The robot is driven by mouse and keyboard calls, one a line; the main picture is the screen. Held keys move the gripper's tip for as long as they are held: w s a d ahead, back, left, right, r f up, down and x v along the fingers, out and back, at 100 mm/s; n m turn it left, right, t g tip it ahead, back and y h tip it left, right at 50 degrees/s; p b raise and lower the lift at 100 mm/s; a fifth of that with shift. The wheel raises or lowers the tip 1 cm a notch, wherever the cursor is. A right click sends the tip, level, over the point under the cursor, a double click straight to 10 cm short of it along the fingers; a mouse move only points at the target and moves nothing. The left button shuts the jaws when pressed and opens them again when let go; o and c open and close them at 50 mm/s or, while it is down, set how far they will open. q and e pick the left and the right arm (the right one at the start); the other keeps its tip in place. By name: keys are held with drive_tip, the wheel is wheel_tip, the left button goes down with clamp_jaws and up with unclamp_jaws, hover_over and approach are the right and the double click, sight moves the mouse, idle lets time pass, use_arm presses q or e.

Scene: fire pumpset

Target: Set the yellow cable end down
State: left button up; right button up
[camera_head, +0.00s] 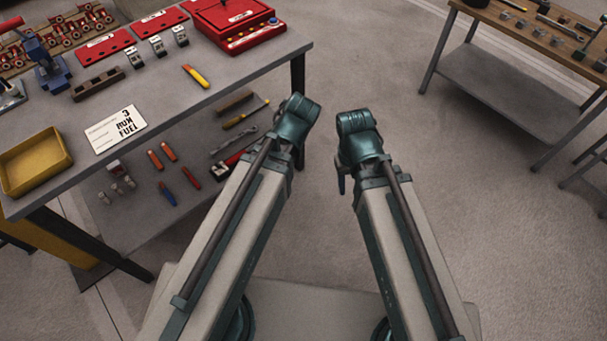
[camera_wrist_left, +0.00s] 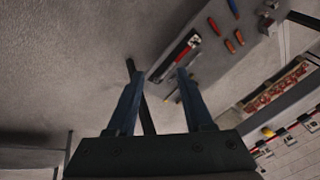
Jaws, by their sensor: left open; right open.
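I cannot make out a yellow cable end in either view. A small yellow and red piece (camera_head: 196,76) lies on the grey workbench (camera_head: 165,95) in the head view; I cannot tell whether it is a cable end. My left gripper (camera_wrist_left: 160,74) is open in the left wrist view, with its two blue fingers apart. A dark bar shows between and beyond them; nothing is clearly held. In the head view its fingers are hidden by the arm. My right gripper (camera_head: 341,185) shows only a bit of blue finger beneath its arm, over bare floor; it is open.
The workbench at left holds a yellow tray (camera_head: 35,162), a "RUN FUEL" card (camera_head: 116,130), a red case (camera_head: 234,22) and a blue vise-like tool (camera_head: 45,70). Its lower shelf carries several hand tools. Another table (camera_head: 540,40) stands at upper right. Floor between is clear.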

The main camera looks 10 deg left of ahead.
use_arm(q)
drive_tip(key=s+d+f+m+g+h, duration=0.1)
drive_tip(key=s+d+m+g+h, duration=0.1)
drive_tip(key=s+d+m, duration=0.2)
drive_tip(key=s+d, duration=0.3)
drive_tip(key=d, duration=0.1)
drive_tip(key=shift+s+f+m+g, duration=0.25)
drive_tip(key=shift+s+m+g, duration=0.15)
drive_tip(key=shift+d, duration=0.1)
